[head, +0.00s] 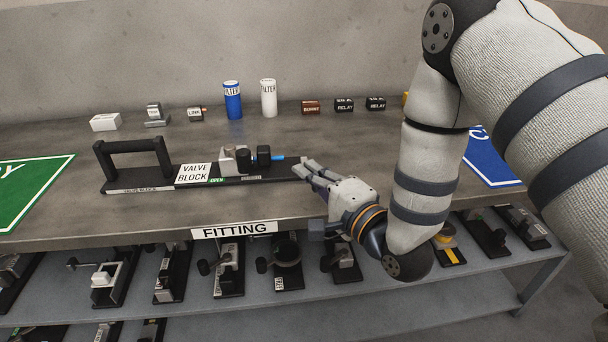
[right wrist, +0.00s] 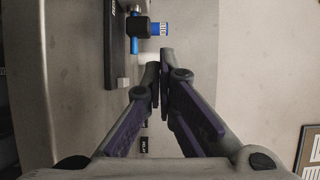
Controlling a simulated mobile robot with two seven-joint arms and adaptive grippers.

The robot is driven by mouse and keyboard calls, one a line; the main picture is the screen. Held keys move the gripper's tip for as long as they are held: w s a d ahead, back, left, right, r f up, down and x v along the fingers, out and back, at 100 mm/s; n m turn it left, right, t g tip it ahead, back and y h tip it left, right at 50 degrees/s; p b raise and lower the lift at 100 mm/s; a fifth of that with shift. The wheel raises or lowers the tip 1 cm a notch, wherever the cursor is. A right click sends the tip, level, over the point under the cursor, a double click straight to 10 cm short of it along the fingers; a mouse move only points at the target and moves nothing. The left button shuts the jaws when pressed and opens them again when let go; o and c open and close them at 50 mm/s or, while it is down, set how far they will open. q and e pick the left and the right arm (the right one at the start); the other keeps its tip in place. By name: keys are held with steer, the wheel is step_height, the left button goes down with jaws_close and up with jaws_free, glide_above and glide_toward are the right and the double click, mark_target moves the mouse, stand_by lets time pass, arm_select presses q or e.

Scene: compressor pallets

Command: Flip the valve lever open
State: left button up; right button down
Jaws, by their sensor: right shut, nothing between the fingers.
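The valve block (head: 140,187) is a long black board on the table, with a black handle at its left end and a "VALVE BLOCK" label. A valve with a grey body and black parts (head: 264,155) is mounted on it. A blue lever (head: 278,158) sticks out to the right of the valve. Blue parts of the valve (right wrist: 134,45) also show in the right wrist view. A green "OPEN" label (head: 217,180) is in front of the valve. My right gripper (head: 307,172) is shut and empty at the board's right end, right of the lever; contact cannot be told. My left gripper is out of view.
Behind the board stand a blue filter (head: 232,100), a white filter (head: 269,98) and several small relays and parts. A green mat (head: 35,190) lies at left and a blue mat (head: 490,165) at right. A shelf of fittings (head: 130,300) is below the table edge.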

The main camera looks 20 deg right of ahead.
mark_target(237, 153)
steer(key=w, duration=0.4)
steer(key=w+a, duration=0.1)
steer(key=w, duration=0.1)
steer(key=shift+f, duration=0.1)
steer(key=a, duration=0.3)
steer(key=shift+w+a, duration=0.25)
steer(key=shift+a, duration=0.3)
steer(key=shift+w, duration=0.1)
